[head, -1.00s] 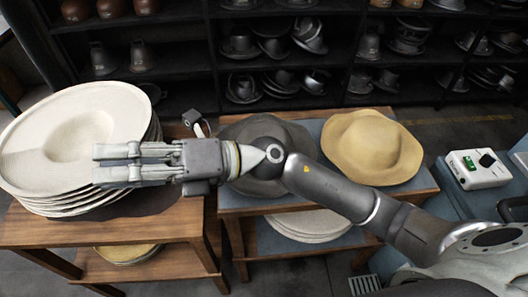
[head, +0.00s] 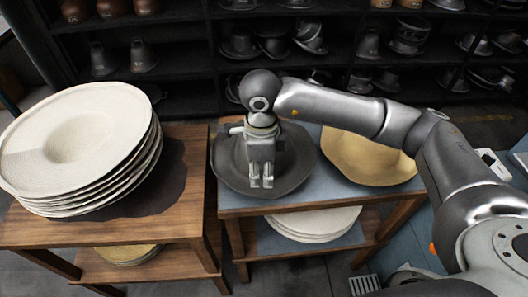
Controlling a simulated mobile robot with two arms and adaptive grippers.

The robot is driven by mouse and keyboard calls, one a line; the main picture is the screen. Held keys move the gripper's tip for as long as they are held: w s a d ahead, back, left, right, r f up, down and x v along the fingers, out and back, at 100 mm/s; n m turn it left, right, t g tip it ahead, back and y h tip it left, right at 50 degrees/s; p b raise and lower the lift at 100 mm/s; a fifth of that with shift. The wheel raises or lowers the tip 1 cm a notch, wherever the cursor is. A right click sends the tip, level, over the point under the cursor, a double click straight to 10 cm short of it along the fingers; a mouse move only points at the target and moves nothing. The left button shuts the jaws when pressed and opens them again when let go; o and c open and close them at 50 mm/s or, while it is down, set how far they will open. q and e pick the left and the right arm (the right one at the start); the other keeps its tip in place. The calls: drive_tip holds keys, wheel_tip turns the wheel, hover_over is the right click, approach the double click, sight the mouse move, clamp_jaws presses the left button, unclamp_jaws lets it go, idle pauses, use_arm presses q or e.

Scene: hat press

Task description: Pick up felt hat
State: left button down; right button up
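Two felt hats lie on the blue top of the right-hand wooden table: a dark grey one (head: 225,166) on the left and a tan one (head: 360,154) on the right. My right gripper (head: 261,183) points down over the dark grey hat, its fingertips over the near part of the brim. The fingers look close together; whether they are open or shut, or touch the felt, I cannot tell. The gripper and wrist cover the crown of the grey hat, and my arm covers part of the tan hat. My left gripper is not in view.
A stack of several cream wide-brimmed hats (head: 95,112) stands on the left wooden table (head: 90,228). Lower shelves hold more hats, pale ones (head: 312,226) at right. A dark rack of metal moulds (head: 240,46) stands behind. A white control box (head: 494,165) is at right, partly hidden.

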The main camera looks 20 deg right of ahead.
hover_over(262, 196)
wheel_tip(262, 196, down, 4)
drive_tip(key=shift+w+d+f, duration=0.15)
drive_tip(key=f, duration=0.1)
drive_tip(key=f+p, duration=0.2)
drive_tip(key=f, duration=0.1)
drive_tip(key=shift+s+f, duration=0.1)
drive_tip(key=shift+s, duration=0.15)
drive_tip(key=shift+f, duration=0.5)
clamp_jaws()
